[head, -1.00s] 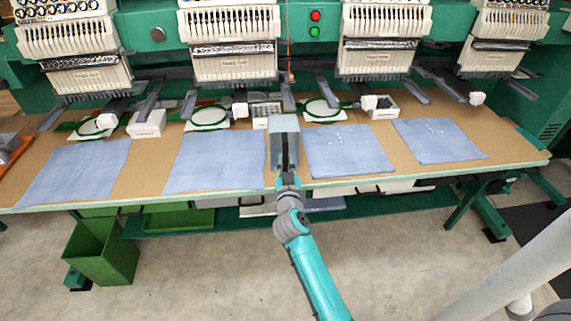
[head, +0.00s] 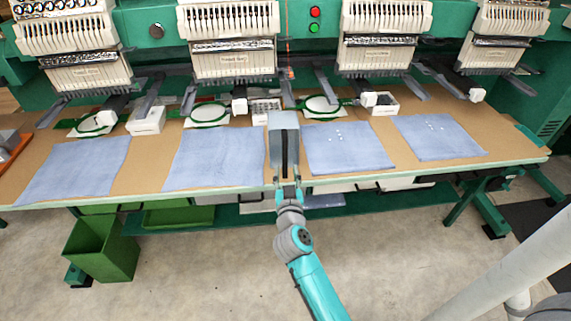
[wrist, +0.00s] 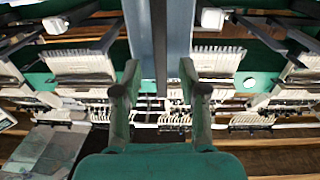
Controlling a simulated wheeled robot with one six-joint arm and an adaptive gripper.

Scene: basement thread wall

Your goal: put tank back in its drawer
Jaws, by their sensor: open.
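A grey-blue box with a dark vertical strip down its front (head: 274,150), which looks like the tank, stands upright at the table's front edge, between two blue cloths. I cannot tell whether it rests on the table. My gripper (head: 286,184) is open just below and in front of the box. In the wrist view, my gripper's two fingers (wrist: 160,78) are spread apart, with nothing clearly clamped between them. The box (wrist: 179,40) runs up to the top edge there, its dark strip between the fingers. I cannot make out which part is its drawer.
The long brown table (head: 145,165) carries several blue cloths (head: 212,160) and white trays (head: 147,121) under the embroidery heads (head: 233,45). White containers and a green shelf (head: 235,216) are below it. A green bin (head: 103,250) stands at left. The front floor is mostly open.

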